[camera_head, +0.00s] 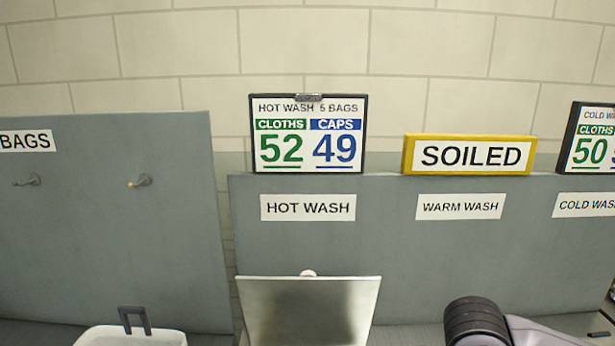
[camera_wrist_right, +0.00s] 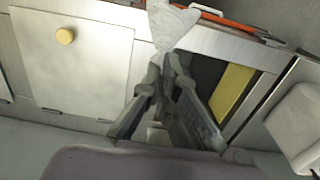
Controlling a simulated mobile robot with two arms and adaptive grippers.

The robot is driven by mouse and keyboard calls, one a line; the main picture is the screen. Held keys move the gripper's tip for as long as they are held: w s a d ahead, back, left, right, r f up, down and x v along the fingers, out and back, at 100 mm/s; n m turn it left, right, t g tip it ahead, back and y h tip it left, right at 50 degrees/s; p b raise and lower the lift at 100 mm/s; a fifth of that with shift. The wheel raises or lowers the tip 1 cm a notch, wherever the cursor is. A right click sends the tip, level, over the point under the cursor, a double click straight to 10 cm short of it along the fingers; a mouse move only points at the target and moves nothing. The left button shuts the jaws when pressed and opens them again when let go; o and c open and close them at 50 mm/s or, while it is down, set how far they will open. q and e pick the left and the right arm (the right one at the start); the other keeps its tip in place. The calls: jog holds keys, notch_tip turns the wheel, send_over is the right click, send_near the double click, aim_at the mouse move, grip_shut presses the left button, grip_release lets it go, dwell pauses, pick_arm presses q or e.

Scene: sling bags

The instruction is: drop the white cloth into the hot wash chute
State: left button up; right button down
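The white cloth (camera_wrist_right: 172,24) shows at the top of the right wrist view, gathered to a narrow end at the fingertips. My right gripper (camera_wrist_right: 168,62) is shut on that end, and the cloth hangs beyond it. In the head view only part of my right arm shows at the lower right; its gripper and the cloth are out of that view. The hot wash chute's metal flap (camera_head: 308,312), with a pale knob at its top edge, stands below the HOT WASH label (camera_head: 308,207). My left gripper is not in view.
A white bin (camera_head: 130,337) with a dark handle is at the lower left. A yellow SOILED sign (camera_head: 468,156) and a hot wash board (camera_head: 308,134) stand on the panel. The wrist view shows a metal flap with a yellow knob (camera_wrist_right: 65,36) and an orange strip (camera_wrist_right: 228,22).

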notch_tip(320, 180, up, 16)
jog(key=r+p, duration=0.1)
jog(key=p, duration=0.6)
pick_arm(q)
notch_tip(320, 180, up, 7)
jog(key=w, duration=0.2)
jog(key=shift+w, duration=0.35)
pick_arm(e)
jog(key=w+a+r, duration=0.2)
jog(key=w+a, duration=1.6)
jog(key=a, duration=0.1)
jog(key=shift+w+r, duration=0.2)
pick_arm(q)
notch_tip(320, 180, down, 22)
jog(key=b, duration=2.2)
pick_arm(e)
notch_tip(320, 180, down, 30)
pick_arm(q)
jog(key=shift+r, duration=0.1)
